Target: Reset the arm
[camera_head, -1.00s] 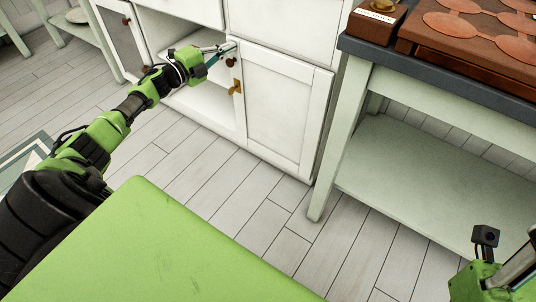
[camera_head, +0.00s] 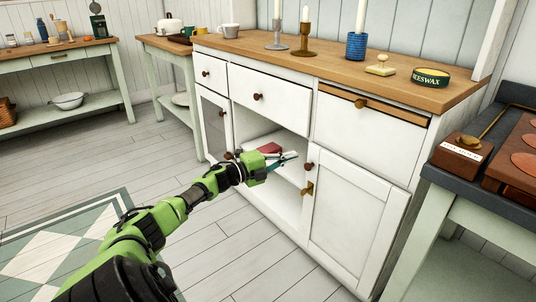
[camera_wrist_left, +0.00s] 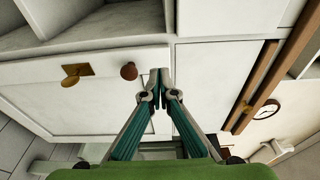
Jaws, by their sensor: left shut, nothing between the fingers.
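My left arm (camera_head: 150,225) is green and black and reaches from the bottom left toward the white cabinet (camera_head: 360,225). My left gripper (camera_head: 292,157) is in front of the cabinet's open middle compartment, near the door with a brass latch. In the left wrist view the fingers (camera_wrist_left: 160,75) have their tips together with nothing between them. A round brown knob (camera_wrist_left: 128,71) and the brass latch (camera_wrist_left: 75,74) show just left of the fingertips. A dark red item (camera_head: 269,148) is in the open compartment behind the gripper. My right gripper is out of view.
The wooden cabinet top (camera_head: 330,60) holds candlesticks, a blue holder (camera_head: 356,46), and a beeswax tin (camera_head: 430,77). A grey-topped table (camera_head: 440,178) stands at the right. A side table (camera_head: 55,60) stands at the back left. Floor is clear at the left around the patterned rug (camera_head: 60,250).

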